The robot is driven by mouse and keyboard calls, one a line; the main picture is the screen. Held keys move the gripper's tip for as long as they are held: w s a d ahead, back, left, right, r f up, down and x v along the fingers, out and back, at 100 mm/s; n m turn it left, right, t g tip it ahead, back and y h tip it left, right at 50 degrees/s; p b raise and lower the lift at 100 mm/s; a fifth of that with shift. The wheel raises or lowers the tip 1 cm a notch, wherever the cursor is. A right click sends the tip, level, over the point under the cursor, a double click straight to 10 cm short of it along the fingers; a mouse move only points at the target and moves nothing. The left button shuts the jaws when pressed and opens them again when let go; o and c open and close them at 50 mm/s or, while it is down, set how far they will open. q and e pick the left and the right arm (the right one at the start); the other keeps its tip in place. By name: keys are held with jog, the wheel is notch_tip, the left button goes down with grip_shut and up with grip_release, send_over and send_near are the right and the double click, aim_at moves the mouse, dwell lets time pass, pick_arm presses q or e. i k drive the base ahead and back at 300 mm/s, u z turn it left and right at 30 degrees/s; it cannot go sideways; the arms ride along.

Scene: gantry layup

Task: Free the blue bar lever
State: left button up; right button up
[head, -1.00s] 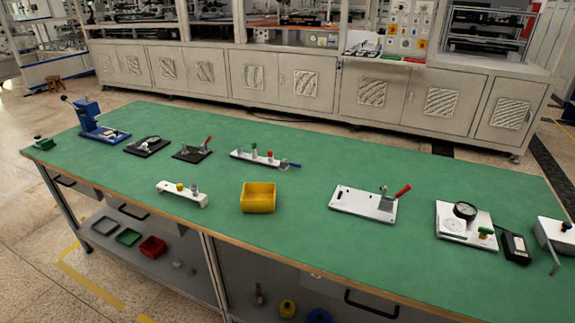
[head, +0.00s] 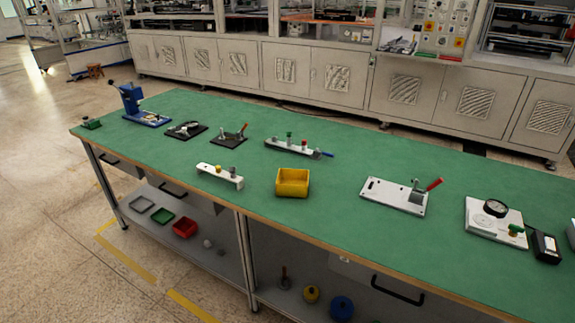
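A white strip fixture (head: 287,147) lies toward the back of the green table, with a few upright posts with coloured tops. Neither of my grippers is in view.
The green table (head: 330,206) also carries a yellow bin (head: 293,183), a white bridge-shaped stand (head: 220,177), a red-handled clamp plate (head: 396,196) and a dial gauge plate (head: 493,221). The lower shelf holds small trays. Open floor (head: 60,220) lies in front and left.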

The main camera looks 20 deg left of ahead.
aim_at(328, 155)
jog(key=u, duration=0.85)
jog(key=k, duration=1.15)
jog(key=u, duration=0.6)
jog(key=i, duration=1.6)
jog(key=z, duration=1.5)
jog(key=i, duration=0.7)
jog(key=z, duration=0.9)
